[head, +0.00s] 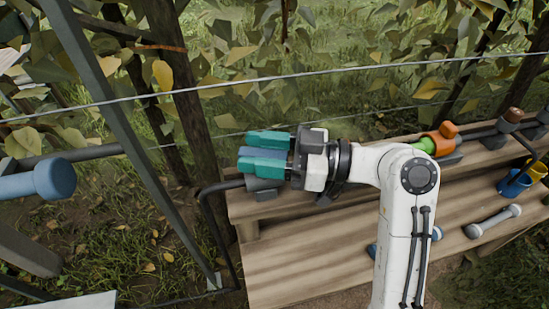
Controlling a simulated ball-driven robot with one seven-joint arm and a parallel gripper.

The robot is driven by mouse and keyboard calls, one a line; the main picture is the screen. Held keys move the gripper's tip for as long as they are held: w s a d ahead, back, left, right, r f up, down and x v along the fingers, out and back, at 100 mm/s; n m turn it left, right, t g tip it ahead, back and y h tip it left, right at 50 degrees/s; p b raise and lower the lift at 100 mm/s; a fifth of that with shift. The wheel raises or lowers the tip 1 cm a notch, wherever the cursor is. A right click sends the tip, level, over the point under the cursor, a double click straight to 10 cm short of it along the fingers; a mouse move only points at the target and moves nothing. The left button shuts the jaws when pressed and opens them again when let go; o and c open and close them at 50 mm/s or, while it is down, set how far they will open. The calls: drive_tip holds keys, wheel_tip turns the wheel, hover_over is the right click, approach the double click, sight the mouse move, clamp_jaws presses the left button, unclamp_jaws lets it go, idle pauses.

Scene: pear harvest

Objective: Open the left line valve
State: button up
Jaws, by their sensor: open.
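My gripper (264,152) reaches left over the wooden bench, its two teal fingers pointing left and apart. A blue-grey bar (258,153), which looks like the left line valve's handle, shows between the fingers. I cannot tell whether they touch it. Below the fingers a dark grey fitting (266,187) sits at the bench's back left corner, joined to a black pipe (212,188) that bends down off the bench. The fingers and wrist hide most of the valve, so its handle's full shape and turn are unclear.
The wooden bench (300,262) has clear boards at front left. An orange fitting with green (441,137) sits behind my arm. A grey dumbbell-shaped part (493,222) and a blue cup (514,183) lie right. A wire (230,86) and slanted post (120,120) stand near.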

drive_tip(key=s+d+r+p, duration=0.4)
drive_tip(key=s+r+p, duration=0.4)
drive_tip(key=s+r, duration=0.4)
drive_tip(key=shift+s, duration=0.7)
drive_tip(key=shift+f+p, duration=0.1)
drive_tip(key=shift+p, duration=0.2)
